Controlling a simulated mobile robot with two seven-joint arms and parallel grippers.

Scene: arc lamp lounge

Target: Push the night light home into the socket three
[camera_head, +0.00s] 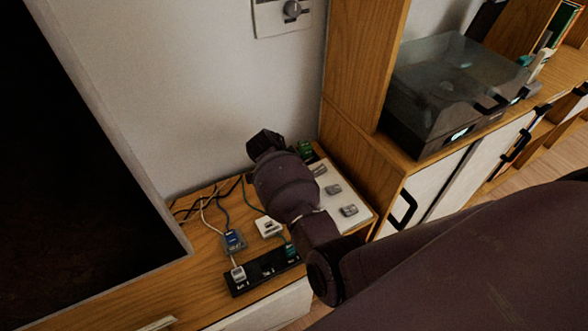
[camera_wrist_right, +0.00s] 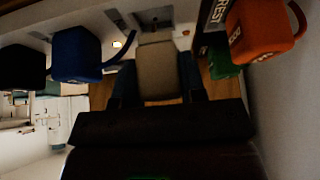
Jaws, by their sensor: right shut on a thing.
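My right gripper (camera_wrist_right: 157,70) is shut on a beige-grey block in the wrist view, which I take for the night light (camera_wrist_right: 158,68). One dark finger lies along each side of it. The block's far end is close to a grey socket face (camera_wrist_right: 152,18) with dark openings. I cannot tell whether it touches or is seated, nor which socket is number three. In the head view my right arm reaches down over the wooden surface and hides the gripper and the held block. My left gripper is not in view.
In the wrist view a blue plug (camera_wrist_right: 76,54), a green block (camera_wrist_right: 222,60) and an orange plug (camera_wrist_right: 262,30) flank the gripper. In the head view a black power strip (camera_head: 255,275), a white panel (camera_head: 352,196) and loose cables crowd the surface near a wooden cabinet (camera_head: 360,150).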

